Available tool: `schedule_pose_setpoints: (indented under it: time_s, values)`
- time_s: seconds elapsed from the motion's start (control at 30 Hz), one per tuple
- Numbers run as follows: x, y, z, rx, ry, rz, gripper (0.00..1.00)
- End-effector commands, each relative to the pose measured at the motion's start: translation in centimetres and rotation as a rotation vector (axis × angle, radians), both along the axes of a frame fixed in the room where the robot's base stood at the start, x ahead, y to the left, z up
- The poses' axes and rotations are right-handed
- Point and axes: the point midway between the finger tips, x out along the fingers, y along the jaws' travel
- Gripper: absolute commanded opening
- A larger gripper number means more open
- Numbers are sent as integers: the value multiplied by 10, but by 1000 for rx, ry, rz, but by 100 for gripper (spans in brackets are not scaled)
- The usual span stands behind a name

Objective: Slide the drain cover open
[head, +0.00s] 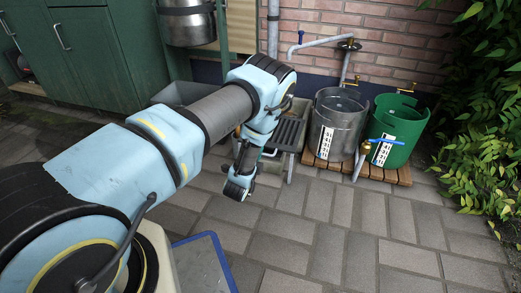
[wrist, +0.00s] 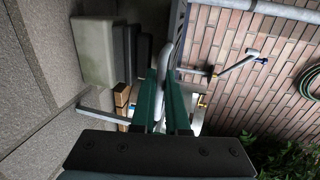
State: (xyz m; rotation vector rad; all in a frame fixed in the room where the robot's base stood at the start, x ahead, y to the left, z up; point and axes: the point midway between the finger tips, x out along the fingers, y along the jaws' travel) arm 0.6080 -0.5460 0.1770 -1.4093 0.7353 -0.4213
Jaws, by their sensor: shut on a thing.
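The drain cover (head: 290,133) appears to be the dark slatted panel low by the wall in the head view, left of the metal bucket. My gripper (wrist: 163,78) has its two green fingers close together around a pale grey, curved bar in the wrist view, and is shut on it. The bar looks like a handle, but the fingers hide part of it, and I cannot tell how it joins the cover. In the head view my arm hides the fingertips and the left side of the cover.
A metal bucket (head: 338,125) and a green bucket (head: 397,131) stand on a wooden slatted base (head: 390,172) to the right. A tap pipe (head: 320,42) runs along the brick wall (head: 410,35). Leafy plants (head: 490,110) fill the right edge. The paving (head: 330,240) in front is clear.

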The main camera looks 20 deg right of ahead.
Motion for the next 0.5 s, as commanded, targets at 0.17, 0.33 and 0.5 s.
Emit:
schedule_pose_setpoints:
  time_s: [0.17, 0.33, 0.5]
  values:
    - [0, 0, -1, 1, 1, -1, 0]
    - [0, 0, 0, 1, 1, 0, 27]
    - [0, 0, 0, 0, 0, 0, 42]
